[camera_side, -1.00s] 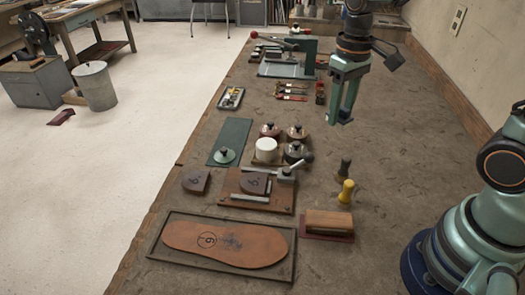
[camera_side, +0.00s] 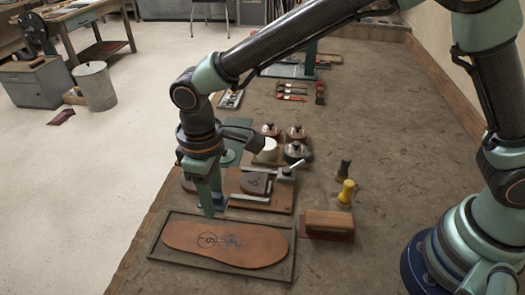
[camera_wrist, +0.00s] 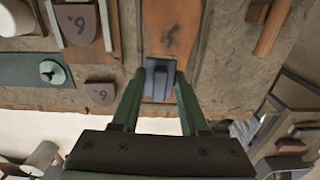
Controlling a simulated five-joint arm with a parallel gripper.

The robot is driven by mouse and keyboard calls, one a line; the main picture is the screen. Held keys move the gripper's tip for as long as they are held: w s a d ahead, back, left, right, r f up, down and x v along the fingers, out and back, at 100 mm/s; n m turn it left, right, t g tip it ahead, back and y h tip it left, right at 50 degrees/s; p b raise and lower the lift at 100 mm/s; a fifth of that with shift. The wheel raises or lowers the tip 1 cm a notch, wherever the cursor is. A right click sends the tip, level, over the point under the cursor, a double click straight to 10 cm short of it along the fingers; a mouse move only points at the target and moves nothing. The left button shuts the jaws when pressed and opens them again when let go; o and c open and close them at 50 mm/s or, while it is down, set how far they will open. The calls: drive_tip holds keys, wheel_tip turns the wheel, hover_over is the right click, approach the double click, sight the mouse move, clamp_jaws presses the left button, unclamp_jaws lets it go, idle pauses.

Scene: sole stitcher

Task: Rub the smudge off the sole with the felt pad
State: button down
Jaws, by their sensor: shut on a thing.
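The tan sole (camera_side: 180,235) lies in a shallow dark tray (camera_side: 160,232) at the front of the bench. It bears a ringed number and a dark, blurry mark (camera_side: 232,242) to the right of it. The sole also shows at the top of the wrist view (camera_wrist: 172,12), with a dark mark on it. My gripper (camera_side: 210,208) points down at the sole's far edge in the side view. Its fingers are shut on a small grey-blue block, seemingly the felt pad (camera_wrist: 160,78). I cannot tell whether the block touches the sole.
Behind the tray stands a wooden fixture (camera_side: 284,205) with a clamp and a numbered dark piece. A wood-handled brush or block (camera_side: 328,222) sits right of the tray, with yellow (camera_side: 346,193) and black (camera_side: 343,168) handled tools behind. Lidded pots (camera_side: 297,133) stand farther back.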

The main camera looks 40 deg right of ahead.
sight(213, 240)
drive_tip(key=shift+n, duration=0.3)
drive_tip(key=shift+s+a+f, duration=0.15)
drive_tip(key=shift+a+f, duration=0.15)
drive_tip(key=shift+f, duration=1.1)
drive_tip(key=shift+s+a+f, duration=0.15)
drive_tip(key=shift+a+f, duration=0.2)
drive_tip(key=shift+f, duration=1.05)
drive_tip(key=shift+s+a+f, duration=0.15)
drive_tip(key=shift+a+f, duration=0.15)
drive_tip(key=shift+f, duration=1.1)
drive_tip(key=shift+s+d+f, duration=0.15)
drive_tip(key=shift+d+f, duration=0.05)
drive_tip(key=shift+s+d, duration=2.95)
drive_tip(key=shift+s, duration=0.05)
drive_tip(key=shift+w+a, duration=3.1)
drive_tip(key=shift+w+d, duration=0.1)
drive_tip(key=shift+s+d, duration=3)
drive_tip(key=shift+w+a, duration=3.1)
drive_tip(key=shift+a, duration=0.1)
drive_tip(key=shift+d+r, duration=0.1)
drive_tip(key=shift+r, duration=3.95)
